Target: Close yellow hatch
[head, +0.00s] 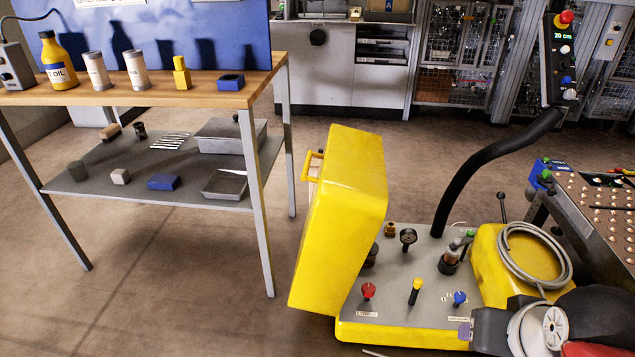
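The yellow hatch (345,215) stands open, raised nearly upright and leaning slightly at the left side of a yellow machine. A yellow handle (312,165) sits on its left side. The grey deck (395,290) beside the hatch is uncovered. Dark and white parts at the bottom right look like my arm. No gripper fingers show, and nothing is seen touching the hatch.
A workbench (150,95) with bottles and a lower shelf stands at the left, close to the hatch. A black curved tiller (490,155) with a control head rises behind the deck. A hose coil (535,255) lies on a yellow housing. A perforated table (600,215) is at the right.

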